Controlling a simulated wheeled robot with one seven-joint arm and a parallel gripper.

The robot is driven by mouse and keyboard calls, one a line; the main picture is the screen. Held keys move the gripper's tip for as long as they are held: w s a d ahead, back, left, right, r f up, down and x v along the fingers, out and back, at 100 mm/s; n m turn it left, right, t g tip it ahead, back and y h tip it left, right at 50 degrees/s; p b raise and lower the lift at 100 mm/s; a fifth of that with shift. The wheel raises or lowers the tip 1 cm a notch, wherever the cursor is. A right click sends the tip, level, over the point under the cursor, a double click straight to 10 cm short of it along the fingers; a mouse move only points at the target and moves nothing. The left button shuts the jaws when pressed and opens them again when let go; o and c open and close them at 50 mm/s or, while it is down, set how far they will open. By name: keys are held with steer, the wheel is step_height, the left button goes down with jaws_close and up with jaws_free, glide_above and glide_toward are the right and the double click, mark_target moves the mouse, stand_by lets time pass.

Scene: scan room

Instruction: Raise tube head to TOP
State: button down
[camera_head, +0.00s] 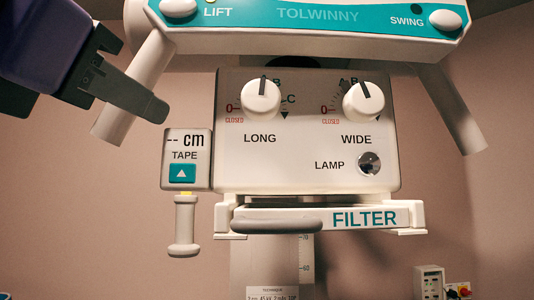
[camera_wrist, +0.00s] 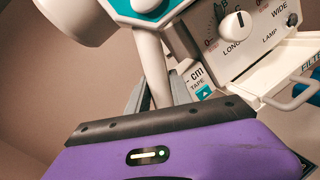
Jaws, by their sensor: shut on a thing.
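The white tube head (camera_head: 300,165) fills the middle of the head view, with LONG and WIDE knobs on its front panel. A teal band above carries a LIFT button (camera_head: 178,7) at left and a SWING button (camera_head: 439,20) at right. A white bar handle (camera_head: 110,122) slants down on the left side. My gripper (camera_head: 143,102) comes in from the upper left and is shut on this handle. In the wrist view the handle (camera_wrist: 153,65) runs down between my grey fingers, its lower part hidden by my gripper body. The TOP mark is not clearly seen.
A second bar handle (camera_head: 455,115) hangs at right. A tape unit (camera_head: 184,160) with a pull grip (camera_head: 185,225) and a FILTER tray (camera_head: 330,218) sit low on the head. A column scale (camera_head: 306,250) shows 70 and 60 below. A small box (camera_head: 429,283) is at lower right.

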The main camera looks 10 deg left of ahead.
stand_by(0.3)
steer(key=c, duration=1.1)
jaws_free()
steer(key=shift+c, duration=0.2)
steer(key=s+b, duration=0.2)
steer(key=s, duration=0.6)
steer(key=shift+b, duration=0.3)
steer(key=shift+d, duration=0.1)
